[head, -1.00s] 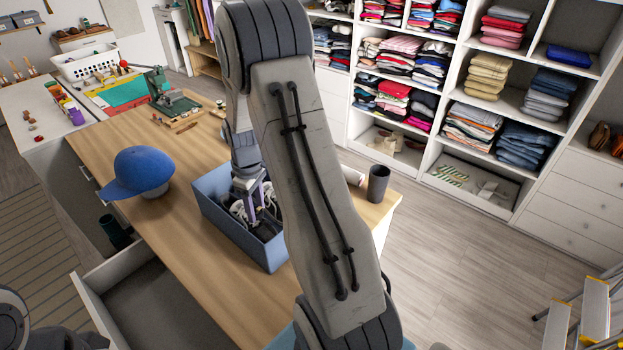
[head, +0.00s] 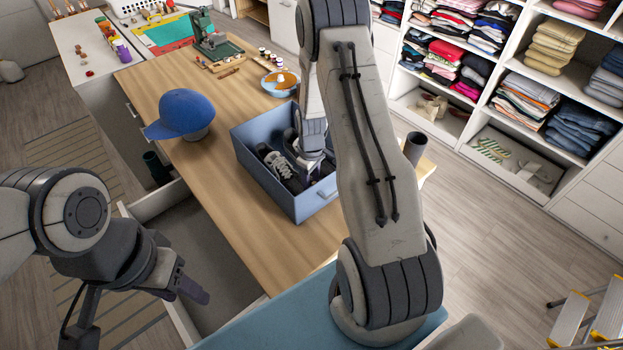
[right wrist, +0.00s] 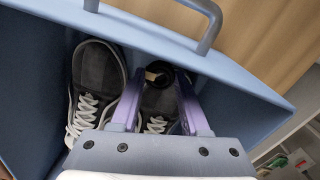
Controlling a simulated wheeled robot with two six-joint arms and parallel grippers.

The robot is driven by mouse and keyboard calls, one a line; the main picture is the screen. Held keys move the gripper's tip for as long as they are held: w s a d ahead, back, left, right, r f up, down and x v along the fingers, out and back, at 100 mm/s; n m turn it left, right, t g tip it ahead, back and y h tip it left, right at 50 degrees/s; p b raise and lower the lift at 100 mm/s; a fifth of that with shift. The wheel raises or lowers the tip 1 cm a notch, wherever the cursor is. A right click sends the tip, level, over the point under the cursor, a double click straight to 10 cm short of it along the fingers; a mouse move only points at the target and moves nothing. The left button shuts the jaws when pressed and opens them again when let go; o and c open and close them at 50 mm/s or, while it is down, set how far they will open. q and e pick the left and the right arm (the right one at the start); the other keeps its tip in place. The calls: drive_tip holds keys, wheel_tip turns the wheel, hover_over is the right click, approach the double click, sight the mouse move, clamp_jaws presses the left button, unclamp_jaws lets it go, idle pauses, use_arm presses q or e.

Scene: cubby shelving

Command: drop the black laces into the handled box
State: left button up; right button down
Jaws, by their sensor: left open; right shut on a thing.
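The handled box (head: 262,181) is a blue open box on the wooden table, with a handle at its near right side; the handle also shows in the right wrist view (right wrist: 211,22). A pair of dark shoes with white laces (head: 276,160) lies inside. My right gripper (right wrist: 158,76) reaches down into the box, above the shoes. It is shut on the black laces (right wrist: 166,68), a small dark bundle with a tan band between the purple fingers. The arm hides the bundle in the head view. My left gripper (head: 182,283) is open and empty over the drawer, left of the table.
A blue cap (head: 182,113) stands on the table left of the box. An orange and blue bowl (head: 280,82) and small jars stand behind it. A dark cup (head: 415,147) is at the right edge. An open drawer (head: 215,255) juts out at the near left.

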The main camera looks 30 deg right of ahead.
drive_tip(key=shift+f, duration=0.1)
drive_tip(key=shift+f+b, duration=0.25)
drive_tip(key=shift+b, duration=0.1)
drive_tip(key=shift+c, duration=2)
unclamp_jaws()
